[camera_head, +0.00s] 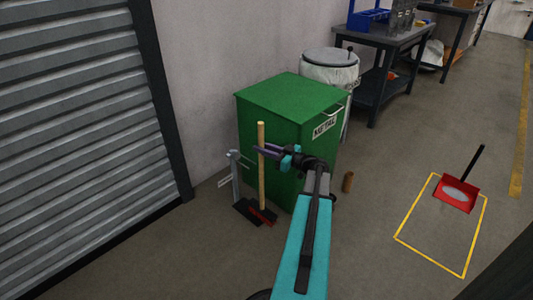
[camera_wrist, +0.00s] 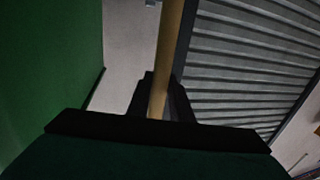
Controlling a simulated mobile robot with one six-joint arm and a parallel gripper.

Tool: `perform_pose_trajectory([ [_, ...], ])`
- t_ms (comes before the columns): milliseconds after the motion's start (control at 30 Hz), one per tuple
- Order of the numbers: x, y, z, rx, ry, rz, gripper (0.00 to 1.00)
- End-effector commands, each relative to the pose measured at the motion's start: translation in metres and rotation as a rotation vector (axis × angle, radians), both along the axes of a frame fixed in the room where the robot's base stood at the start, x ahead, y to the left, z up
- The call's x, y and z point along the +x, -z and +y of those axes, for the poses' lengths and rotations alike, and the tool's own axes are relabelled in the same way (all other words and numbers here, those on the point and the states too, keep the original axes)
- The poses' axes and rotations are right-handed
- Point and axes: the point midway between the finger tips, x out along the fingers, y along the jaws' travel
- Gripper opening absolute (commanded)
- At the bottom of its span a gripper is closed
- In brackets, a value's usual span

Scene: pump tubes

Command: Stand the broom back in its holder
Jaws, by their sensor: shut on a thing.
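The broom (camera_head: 262,185) has a pale wooden handle and a red head. It stands upright, with its head at floor level in front of the green bin. My gripper (camera_head: 265,151) is shut on the upper part of the handle. In the wrist view the handle (camera_wrist: 168,50) runs down between the dark fingers (camera_wrist: 158,95). The holder (camera_head: 236,182) appears to be the grey post with a dark base, just left of the broom. The broom head overlaps the dark base in the head view; I cannot tell whether it rests in the holder or beside it.
The green metal bin (camera_head: 272,101) stands close behind the broom. A ribbed shutter (camera_head: 75,120) is at the left. The front left floor is clear.

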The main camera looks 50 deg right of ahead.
Motion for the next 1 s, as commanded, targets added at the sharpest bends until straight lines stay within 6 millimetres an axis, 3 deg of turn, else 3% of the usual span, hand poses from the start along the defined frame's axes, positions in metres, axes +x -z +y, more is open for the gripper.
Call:
perform_pose_trajectory([
  [1000, 0.074, 0.006, -0.007, -0.002, 0.001, -0.002, 0.00],
])
